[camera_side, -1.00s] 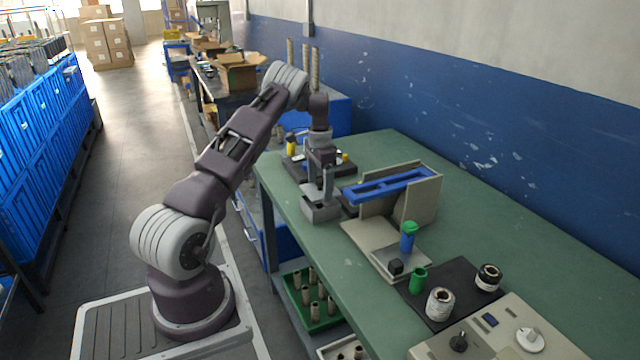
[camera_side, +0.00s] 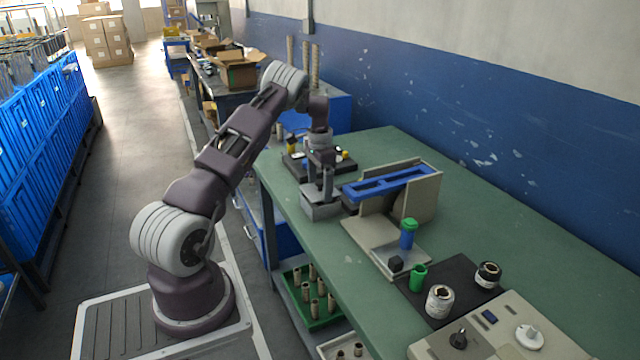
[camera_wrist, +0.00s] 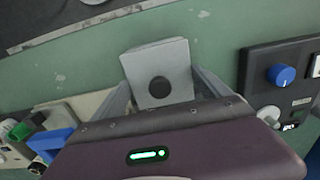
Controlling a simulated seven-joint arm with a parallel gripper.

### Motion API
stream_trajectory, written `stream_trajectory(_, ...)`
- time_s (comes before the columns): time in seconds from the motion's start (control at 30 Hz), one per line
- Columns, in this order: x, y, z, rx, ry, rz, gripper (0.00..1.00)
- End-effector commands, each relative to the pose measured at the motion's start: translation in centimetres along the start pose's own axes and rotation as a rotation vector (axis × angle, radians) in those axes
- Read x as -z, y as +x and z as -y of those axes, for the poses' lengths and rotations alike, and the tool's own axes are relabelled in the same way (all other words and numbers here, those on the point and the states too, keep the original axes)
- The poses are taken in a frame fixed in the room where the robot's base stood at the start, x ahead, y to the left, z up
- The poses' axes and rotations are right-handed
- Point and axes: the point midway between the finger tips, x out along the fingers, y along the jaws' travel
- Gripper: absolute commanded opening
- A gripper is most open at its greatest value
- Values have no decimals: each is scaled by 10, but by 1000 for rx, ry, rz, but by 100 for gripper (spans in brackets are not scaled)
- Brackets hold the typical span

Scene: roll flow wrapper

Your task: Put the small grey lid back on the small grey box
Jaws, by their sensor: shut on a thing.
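The small grey box (camera_side: 320,208) stands on the green bench, left of the blue-topped beige fixture in the side view. My gripper (camera_side: 320,190) points down right above the box, with its fingers at the top of it. In the wrist view the small grey lid (camera_wrist: 146,60) is a flat grey plate with a dark round spot. It lies between the two fingers of my gripper (camera_wrist: 162,92), which is shut on it. The fingers hide part of the lid's rim, and I cannot tell whether the lid is fully seated on the box.
The beige fixture with a blue frame (camera_side: 390,184) stands close on the right. A dark tray (camera_side: 296,166) with small parts lies behind. A blue bottle with a green cap (camera_side: 408,235), a green cup (camera_side: 418,278) and a control panel (camera_side: 490,335) are nearer the front.

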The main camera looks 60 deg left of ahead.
Motion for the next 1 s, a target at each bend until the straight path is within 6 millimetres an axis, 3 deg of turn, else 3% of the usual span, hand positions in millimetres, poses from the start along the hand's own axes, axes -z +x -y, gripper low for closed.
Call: stream_trajectory(1.0, 0, 14, 0, 0, 0, -1, 46)
